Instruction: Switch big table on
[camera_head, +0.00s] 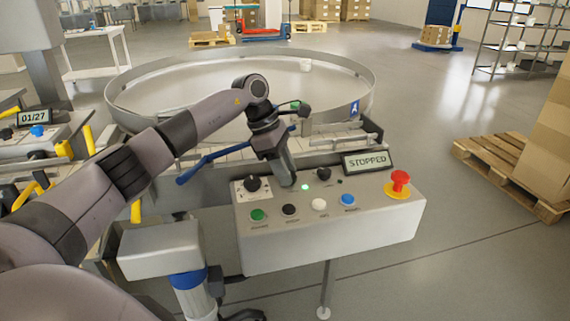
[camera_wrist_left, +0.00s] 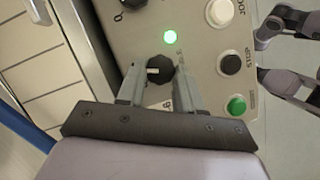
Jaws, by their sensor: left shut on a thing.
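The grey control panel (camera_head: 330,238) stands in front of the round table (camera_head: 240,75), and its display (camera_head: 367,163) reads STOPPED. My left gripper (camera_head: 286,180) reaches down to the panel from above. In the left wrist view its fingers (camera_wrist_left: 159,76) are on both sides of a black knob (camera_wrist_left: 158,68) and shut on it. A lit green lamp (camera_wrist_left: 170,37) is beside that knob; it also shows in the head view (camera_head: 305,187). A second black knob (camera_head: 323,173) is further right. My right gripper is not seen.
The panel has a green button (camera_head: 257,215), a black one (camera_head: 289,210), a white one (camera_head: 319,204) and a blue one (camera_head: 347,200). A red mushroom button (camera_head: 399,183) is at its right end. A pallet (camera_head: 510,172) with boxes is at the right.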

